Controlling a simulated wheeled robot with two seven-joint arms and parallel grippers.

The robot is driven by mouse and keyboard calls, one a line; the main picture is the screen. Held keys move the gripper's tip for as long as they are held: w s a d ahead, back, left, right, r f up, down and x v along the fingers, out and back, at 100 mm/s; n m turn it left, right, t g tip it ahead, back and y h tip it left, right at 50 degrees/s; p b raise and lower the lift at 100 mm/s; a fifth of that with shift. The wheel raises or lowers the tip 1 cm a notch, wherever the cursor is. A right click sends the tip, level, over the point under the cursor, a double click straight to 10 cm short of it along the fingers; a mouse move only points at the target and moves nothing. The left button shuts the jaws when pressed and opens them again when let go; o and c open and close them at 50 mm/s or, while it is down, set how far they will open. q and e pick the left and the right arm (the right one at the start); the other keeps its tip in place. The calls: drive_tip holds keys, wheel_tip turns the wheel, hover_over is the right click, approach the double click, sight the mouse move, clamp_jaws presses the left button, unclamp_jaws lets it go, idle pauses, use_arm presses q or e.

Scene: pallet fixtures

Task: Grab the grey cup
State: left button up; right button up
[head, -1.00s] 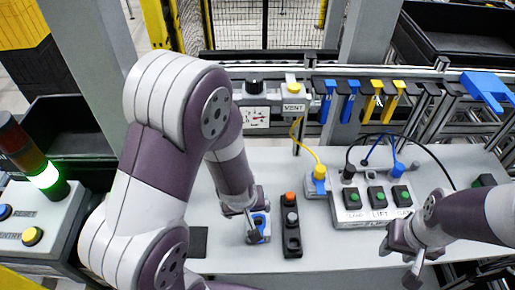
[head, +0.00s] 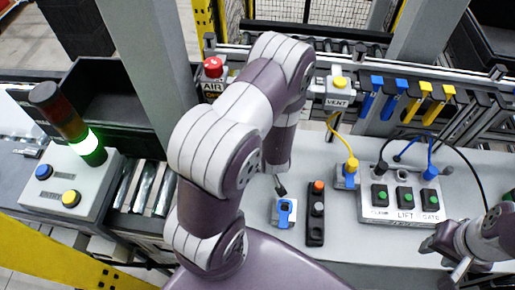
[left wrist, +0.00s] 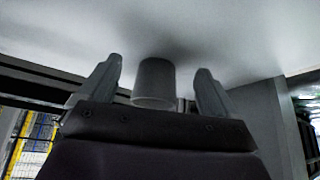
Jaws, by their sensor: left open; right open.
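Those fingers are apart, with gaps on both sides of the cup. I cannot tell how deep the cup sits between them. In the head view I cannot make out the cup, and my left gripper is not clearly visible there because my left arm blocks the view. My right gripper (head: 442,258) is open and empty, above the right front of the grey table.
The grey table (head: 385,238) carries a blue-and-grey device (head: 285,212), a black button strip (head: 316,212) and a labelled button box (head: 402,202). Blue and yellow clips (head: 410,98) hang behind. A red AIR button (head: 213,67) and a lit stack light (head: 85,140) stand left.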

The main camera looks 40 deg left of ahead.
use_arm(q)
drive_tip(key=a, duration=0.1)
drive_tip(key=w+a+p, duration=0.1)
drive_tip(key=w+a, duration=0.1)
drive_tip(key=shift+w+a+f, duration=0.1)
drive_tip(key=shift+w+f, duration=0.15)
drive_tip(key=shift+f, duration=0.05)
drive_tip(key=shift+w+a+f, duration=0.1)
drive_tip(key=shift+f, duration=0.15)
drive_tip(key=c, duration=1.1)
